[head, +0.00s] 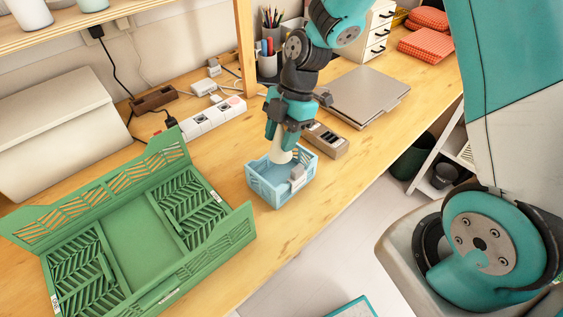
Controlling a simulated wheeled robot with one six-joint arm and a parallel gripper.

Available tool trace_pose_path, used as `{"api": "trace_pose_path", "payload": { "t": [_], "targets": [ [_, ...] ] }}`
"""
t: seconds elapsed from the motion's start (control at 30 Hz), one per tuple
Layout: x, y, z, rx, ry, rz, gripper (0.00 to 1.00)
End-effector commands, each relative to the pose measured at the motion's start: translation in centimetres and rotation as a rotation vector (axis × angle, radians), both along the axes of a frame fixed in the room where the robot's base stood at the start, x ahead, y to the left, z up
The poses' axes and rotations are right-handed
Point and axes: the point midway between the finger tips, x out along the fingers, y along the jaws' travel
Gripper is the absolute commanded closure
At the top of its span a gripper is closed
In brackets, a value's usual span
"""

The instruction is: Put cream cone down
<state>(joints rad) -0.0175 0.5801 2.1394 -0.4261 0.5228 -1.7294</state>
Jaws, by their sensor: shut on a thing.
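The cream cone (281,148) is held in my gripper (284,138), which is shut on it. The cone hangs over the light blue basket (266,187) on the wooden table. Its lower part is at or just inside the basket's opening, and I cannot tell whether it touches the floor of the basket. A small grey object (297,174) is at the basket's right side.
A large green folding crate (140,240) stands open on the left. A power strip (217,117), a brown box with slots (326,140) and a grey laptop (366,95) lie near the basket. The table's front edge is close to the basket.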

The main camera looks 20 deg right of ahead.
Motion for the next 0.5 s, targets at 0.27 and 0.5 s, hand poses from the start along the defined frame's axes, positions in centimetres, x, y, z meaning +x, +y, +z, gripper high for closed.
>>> {"api": "trace_pose_path", "payload": {
  "t": [0.27, 0.5],
  "targets": [
    [0.0, -0.1, -5.0, 0.001, 0.001, -0.003, 0.84],
    [-0.1, -0.2, -7.9, 0.0, 0.003, -0.004, 0.84]
  ]
}}
